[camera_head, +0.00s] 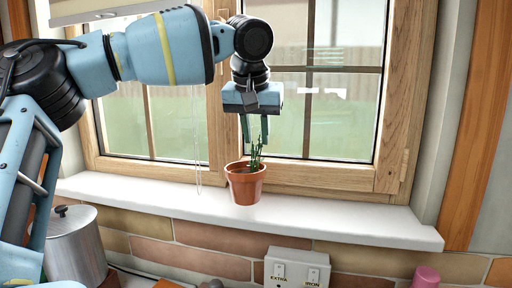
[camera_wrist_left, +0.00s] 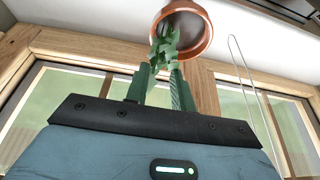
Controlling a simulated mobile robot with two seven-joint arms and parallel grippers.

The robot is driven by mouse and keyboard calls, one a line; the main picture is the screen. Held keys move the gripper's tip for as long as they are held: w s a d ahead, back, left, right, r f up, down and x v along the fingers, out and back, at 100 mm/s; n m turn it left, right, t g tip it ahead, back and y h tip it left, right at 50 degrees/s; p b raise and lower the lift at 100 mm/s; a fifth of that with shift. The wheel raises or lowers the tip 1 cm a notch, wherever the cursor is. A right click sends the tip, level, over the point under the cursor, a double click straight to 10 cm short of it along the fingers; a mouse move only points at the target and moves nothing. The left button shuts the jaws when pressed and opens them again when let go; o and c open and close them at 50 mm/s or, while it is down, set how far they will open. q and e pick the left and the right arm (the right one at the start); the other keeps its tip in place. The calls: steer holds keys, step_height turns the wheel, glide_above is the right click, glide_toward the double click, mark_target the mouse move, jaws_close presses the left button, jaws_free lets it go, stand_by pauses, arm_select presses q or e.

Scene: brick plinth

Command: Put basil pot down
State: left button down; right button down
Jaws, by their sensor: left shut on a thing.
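The basil pot (camera_head: 245,184) is a small terracotta pot with a green plant. In the head view it is upright at the white window sill (camera_head: 330,219); I cannot tell whether its base touches the sill. My left gripper (camera_head: 255,140) points down from above, its green fingers shut on the plant above the rim. In the left wrist view the pot (camera_wrist_left: 189,30) shows past the fingertips of my left gripper (camera_wrist_left: 164,66), with the leaves between them. My right gripper is not in view.
The wooden window frame (camera_head: 387,130) stands right behind the pot. A thin cord (camera_head: 197,150) hangs to its left. A metal canister (camera_head: 75,245) stands at lower left. A switch plate (camera_head: 296,269) is on the brick wall below. The sill right of the pot is clear.

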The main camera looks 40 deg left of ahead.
arm_select(q)
steer(key=shift+w+a, duration=0.3)
steer(key=shift+w, duration=0.05)
steer(key=shift+f+p, duration=0.35)
steer(key=shift+f, duration=1.4)
steer(key=c, duration=1.2)
jaws_free()
steer(key=shift+f, duration=0.1)
steer(key=shift+o, duration=0.2)
steer(key=v, duration=1.2)
